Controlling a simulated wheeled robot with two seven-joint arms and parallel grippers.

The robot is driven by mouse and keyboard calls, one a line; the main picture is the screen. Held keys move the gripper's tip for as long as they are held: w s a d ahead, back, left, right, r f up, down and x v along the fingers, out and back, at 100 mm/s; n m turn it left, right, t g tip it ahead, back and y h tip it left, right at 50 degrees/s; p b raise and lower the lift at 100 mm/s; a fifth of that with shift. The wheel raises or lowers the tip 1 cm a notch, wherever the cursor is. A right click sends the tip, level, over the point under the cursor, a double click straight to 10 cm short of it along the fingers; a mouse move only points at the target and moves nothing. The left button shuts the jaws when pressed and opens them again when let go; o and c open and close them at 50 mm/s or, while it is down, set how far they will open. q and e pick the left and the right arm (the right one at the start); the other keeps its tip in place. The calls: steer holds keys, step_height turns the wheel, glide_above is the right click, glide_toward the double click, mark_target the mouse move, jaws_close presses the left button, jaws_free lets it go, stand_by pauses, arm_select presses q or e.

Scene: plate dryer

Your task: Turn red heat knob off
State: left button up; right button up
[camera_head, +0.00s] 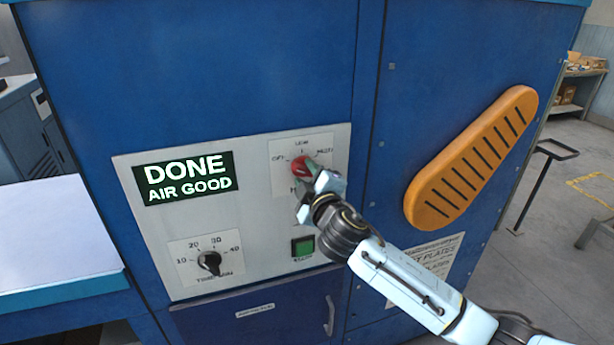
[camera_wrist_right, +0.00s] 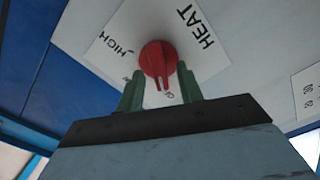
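The red heat knob (camera_head: 301,166) sits on a white label plate at the upper right of the grey control panel. In the right wrist view the red knob (camera_wrist_right: 158,60) is close ahead, with the words HEAT and HIGH beside it. My right gripper (camera_head: 307,175) is at the knob, partly covering it and its label. In the wrist view its green fingertips (camera_wrist_right: 159,87) are spread, with the knob in line with the gap between them. I cannot tell whether they touch it. The knob's exact pointer setting is hard to read. My left gripper is out of view.
The display (camera_head: 187,180) reads DONE AIR GOOD. A black timer knob (camera_head: 209,262) and a green button (camera_head: 303,246) are lower on the panel. A pale tabletop (camera_head: 55,240) is at left.

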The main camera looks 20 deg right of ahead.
steer(key=s+b, duration=0.2)
steer(key=s, duration=1.1)
steer(key=shift+s+d, duration=0.2)
steer(key=shift+d, duration=0.05)
